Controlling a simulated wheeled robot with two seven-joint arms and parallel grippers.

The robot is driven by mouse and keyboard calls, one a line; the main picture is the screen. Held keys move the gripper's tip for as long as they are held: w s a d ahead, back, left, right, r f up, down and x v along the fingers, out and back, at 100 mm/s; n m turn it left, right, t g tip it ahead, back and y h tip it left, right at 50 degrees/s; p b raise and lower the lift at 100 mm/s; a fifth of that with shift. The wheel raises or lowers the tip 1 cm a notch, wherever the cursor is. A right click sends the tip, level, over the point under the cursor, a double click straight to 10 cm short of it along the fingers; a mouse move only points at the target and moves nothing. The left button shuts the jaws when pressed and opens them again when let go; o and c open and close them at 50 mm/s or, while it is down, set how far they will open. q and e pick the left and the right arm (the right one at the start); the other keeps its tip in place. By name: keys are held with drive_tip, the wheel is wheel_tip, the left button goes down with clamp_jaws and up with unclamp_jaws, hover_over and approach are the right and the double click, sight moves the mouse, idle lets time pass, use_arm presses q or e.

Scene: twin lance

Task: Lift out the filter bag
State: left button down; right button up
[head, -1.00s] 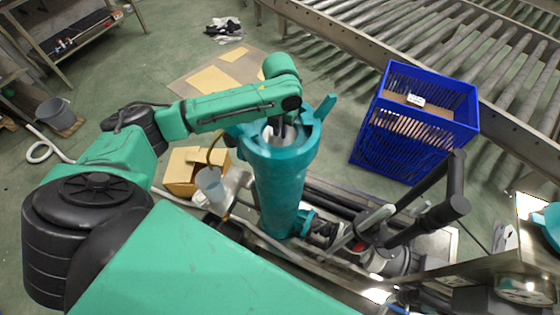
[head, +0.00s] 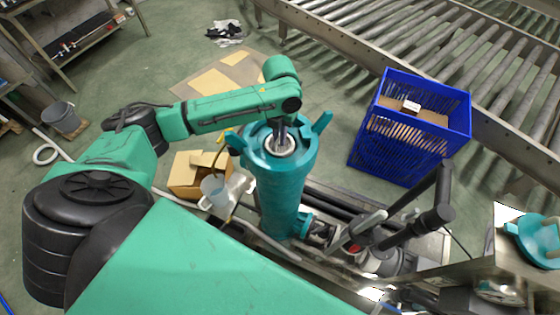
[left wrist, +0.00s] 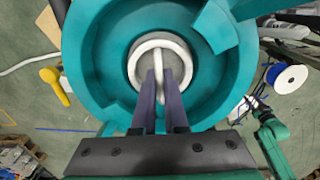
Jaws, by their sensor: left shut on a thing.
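The teal filter housing (head: 278,200) stands upright with its mouth open. The filter bag's white ring (head: 291,151) shows inside the mouth; the bag below it is hidden. In the left wrist view the ring (left wrist: 178,42) is in the middle of the housing mouth (left wrist: 105,60), with a thin white handle (left wrist: 158,62) across it. My left gripper (head: 281,137) points down into the mouth. Its two dark fingers (left wrist: 166,82) are shut on the handle. My right gripper cannot be made out in either view.
A blue crate (head: 400,148) stands right of the housing, before a roller conveyor (head: 450,60). Dark pipes (head: 425,215) rise at its lower right. A bench at far right holds a teal lid (head: 540,240). A cardboard box (head: 185,178) and a pale jug (head: 213,190) are at left.

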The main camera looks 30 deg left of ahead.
use_arm(q)
wheel_tip(320, 180, up, 8)
drive_tip(key=p, duration=0.7)
drive_tip(key=shift+w+r, duration=0.1)
drive_tip(key=shift+r, duration=0.4)
wheel_tip(320, 180, up, 7)
drive_tip(key=shift+r, duration=0.2)
